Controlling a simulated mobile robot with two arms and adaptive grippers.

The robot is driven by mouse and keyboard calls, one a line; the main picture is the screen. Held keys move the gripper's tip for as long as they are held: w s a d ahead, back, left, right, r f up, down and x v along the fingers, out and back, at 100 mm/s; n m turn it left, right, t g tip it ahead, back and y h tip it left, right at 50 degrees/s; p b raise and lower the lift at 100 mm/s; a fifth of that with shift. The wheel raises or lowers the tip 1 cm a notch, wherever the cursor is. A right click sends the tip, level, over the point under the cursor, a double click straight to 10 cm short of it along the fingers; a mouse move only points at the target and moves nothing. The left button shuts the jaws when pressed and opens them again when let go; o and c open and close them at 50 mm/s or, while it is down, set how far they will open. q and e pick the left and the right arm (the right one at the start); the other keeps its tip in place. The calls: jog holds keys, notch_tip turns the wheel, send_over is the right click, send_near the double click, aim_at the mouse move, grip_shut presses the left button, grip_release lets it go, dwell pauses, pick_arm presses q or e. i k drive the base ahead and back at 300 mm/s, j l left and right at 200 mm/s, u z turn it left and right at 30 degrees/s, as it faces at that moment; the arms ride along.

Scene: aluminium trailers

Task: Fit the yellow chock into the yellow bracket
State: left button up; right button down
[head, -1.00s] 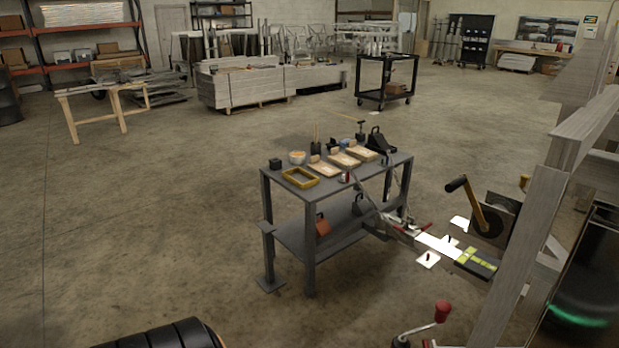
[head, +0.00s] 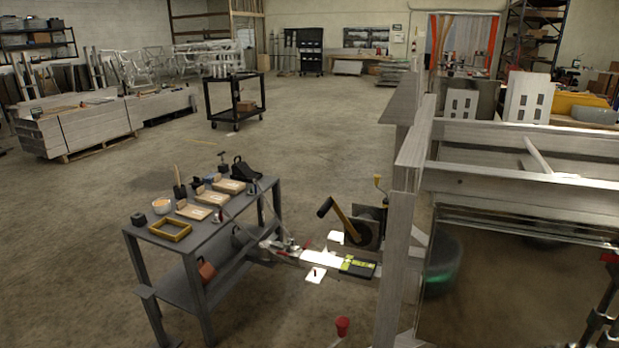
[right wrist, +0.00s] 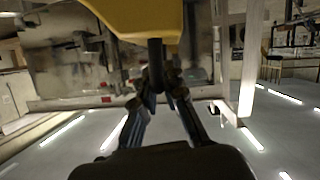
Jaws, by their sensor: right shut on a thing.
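My right gripper (right wrist: 155,92) shows in the right wrist view, its dark fingers shut on a dark stem or handle below the yellow chock (right wrist: 135,15). Only the lower part of the chock shows, at the top of that view; the rest is cut off. In the head view, neither gripper can be made out. I cannot pick out the yellow bracket for certain. A yellow rectangular frame (head: 170,229) lies on the grey table, and a yellow-orange shape (head: 580,104) shows beyond the trailer at the right.
The grey table (head: 150,262) holds several small items and stands beside the trailer tongue. A winch with a black-gripped crank (head: 335,215) sits on the tongue. The grey trailer rail (head: 530,178) fills the right. The floor behind the table is open.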

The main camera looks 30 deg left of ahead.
aim_at(172, 231)
jog(key=j, duration=1.05)
jog(key=k+j, duration=0.1)
jog(key=j, duration=2.05)
jog(key=i+j, duration=0.15)
jog(key=j, duration=0.95)
jog(key=i+j, duration=0.1)
jog(key=j, duration=0.45)
jog(key=i+j, duration=0.1)
jog(key=j, duration=0.45)
jog(key=i+j, duration=0.1)
jog(key=j, duration=0.45)
jog(key=i+j, duration=0.1)
jog(key=j, duration=0.5)
jog(key=i+j, duration=0.1)
jog(key=j, duration=0.2)
jog(key=i+j, duration=0.1)
jog(key=j, duration=0.55)
jog(key=i+j+z, duration=0.2)
jog(key=i+z, duration=0.25)
jog(key=i+j+z, duration=0.4)
jog(key=i, duration=0.1)
